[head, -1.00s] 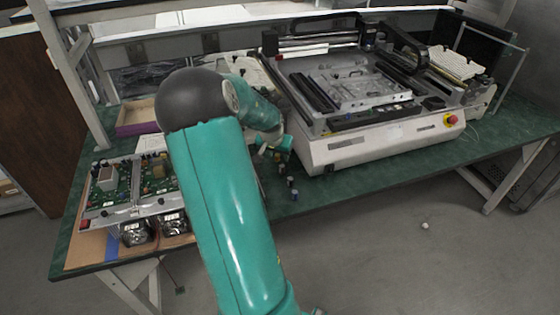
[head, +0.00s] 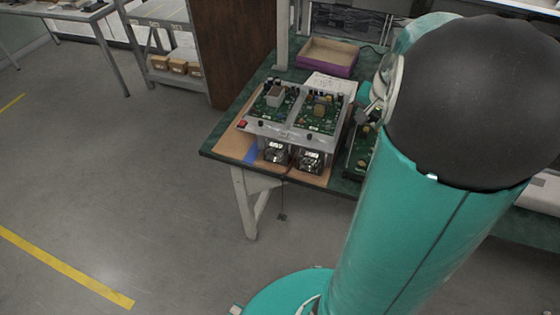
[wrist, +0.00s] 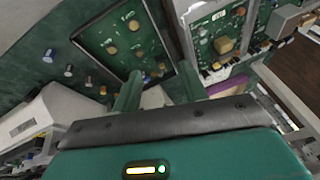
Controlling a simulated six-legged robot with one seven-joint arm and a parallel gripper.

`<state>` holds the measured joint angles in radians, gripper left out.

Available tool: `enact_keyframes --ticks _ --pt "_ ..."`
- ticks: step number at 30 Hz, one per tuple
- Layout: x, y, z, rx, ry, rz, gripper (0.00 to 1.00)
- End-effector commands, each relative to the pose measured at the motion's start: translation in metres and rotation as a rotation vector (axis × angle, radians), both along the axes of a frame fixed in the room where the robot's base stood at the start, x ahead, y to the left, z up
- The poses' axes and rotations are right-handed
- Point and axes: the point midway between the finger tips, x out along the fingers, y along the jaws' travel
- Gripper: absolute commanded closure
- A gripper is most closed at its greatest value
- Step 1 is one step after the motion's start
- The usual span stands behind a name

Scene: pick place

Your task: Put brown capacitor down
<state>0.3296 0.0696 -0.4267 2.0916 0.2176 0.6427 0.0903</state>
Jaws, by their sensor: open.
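My gripper (wrist: 160,74) is open in the wrist view, its two green fingers apart with nothing seen held between them. Beyond the fingers, a green circuit board (wrist: 121,35) in a dark frame lies on the green table and carries several round brownish parts (wrist: 110,50). I cannot tell which of these, if any, is the brown capacitor. Several small capacitors (wrist: 68,70) stand on the table left of the board in the wrist view. In the head view my arm hides most of the gripper, and only part of the framed board (head: 359,158) shows.
A metal rack with two circuit boards (head: 319,114) stands left of my arm. Behind it is a purple-sided cardboard tray (head: 327,55). A pale machine (wrist: 28,122) is at the left in the wrist view. The floor (head: 130,190) left of the table is clear.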

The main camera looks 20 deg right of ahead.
Motion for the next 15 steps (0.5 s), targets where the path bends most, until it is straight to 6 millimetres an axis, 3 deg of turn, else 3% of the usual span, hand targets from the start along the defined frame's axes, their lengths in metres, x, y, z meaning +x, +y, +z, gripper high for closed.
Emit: enact_keyframes --ticks 1,7,12,15 --pt "0.005 0.033 0.016 0.002 -0.021 0.078 0.57" --pt "-0.003 0.147 0.059 -0.016 -0.057 0.371 0.57" --pt "-0.034 0.229 0.083 -0.077 -0.072 0.613 0.57" --pt "-0.059 0.268 0.092 -0.131 -0.075 0.745 0.57"
